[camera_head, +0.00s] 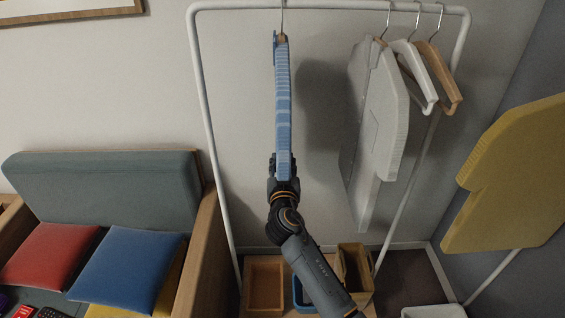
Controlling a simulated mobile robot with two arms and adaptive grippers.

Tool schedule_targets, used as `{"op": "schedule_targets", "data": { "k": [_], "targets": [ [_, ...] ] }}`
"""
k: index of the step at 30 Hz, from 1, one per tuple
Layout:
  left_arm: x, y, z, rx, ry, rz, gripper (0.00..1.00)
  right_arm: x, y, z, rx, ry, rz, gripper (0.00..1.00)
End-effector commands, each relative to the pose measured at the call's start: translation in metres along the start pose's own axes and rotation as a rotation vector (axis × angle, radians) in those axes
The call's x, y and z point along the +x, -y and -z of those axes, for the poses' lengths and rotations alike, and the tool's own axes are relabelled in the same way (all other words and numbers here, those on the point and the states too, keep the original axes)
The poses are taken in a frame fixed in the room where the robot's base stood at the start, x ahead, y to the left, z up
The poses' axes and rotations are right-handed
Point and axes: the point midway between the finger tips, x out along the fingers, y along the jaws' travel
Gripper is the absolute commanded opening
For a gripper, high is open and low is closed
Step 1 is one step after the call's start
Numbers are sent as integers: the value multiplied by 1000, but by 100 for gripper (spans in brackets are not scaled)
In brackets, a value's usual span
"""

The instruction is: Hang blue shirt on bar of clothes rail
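The blue shirt (283,100) is seen edge-on, upright on its hanger, in the left half of the clothes rail. Its hanger hook (283,18) reaches up to the bar (330,6) of the white rail. The hook's top meets the picture's upper edge, so I cannot tell if it rests on the bar. My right gripper (283,163) is at the shirt's lower end, with fingers on both sides of it, shut on the shirt. My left gripper is not in view.
A white shirt (380,130), a white hanger (418,75) and a wooden hanger (440,75) hang at the rail's right. A sofa (110,180) with cushions stands left. Bins (265,285) stand below. A yellow shirt-like shape (510,180) is at far right. The bar beside the blue shirt is clear.

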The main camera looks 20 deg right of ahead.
Motion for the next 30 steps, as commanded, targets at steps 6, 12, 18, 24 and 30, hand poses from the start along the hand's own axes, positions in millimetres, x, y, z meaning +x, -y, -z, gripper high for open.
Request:
{"op": "schedule_targets", "data": {
  "k": [6,12,18,24,30],
  "targets": [
    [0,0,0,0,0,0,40,0,0,2,0,-3,0,56],
    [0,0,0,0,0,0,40,0,0,-1,0,2,-1,56],
    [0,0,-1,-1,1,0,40,-10,0,-2,0,3,1,56],
    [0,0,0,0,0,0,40,-48,1,-2,2,4,1,56],
    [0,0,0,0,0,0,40,-90,0,-2,2,3,0,56]
  ]
}}
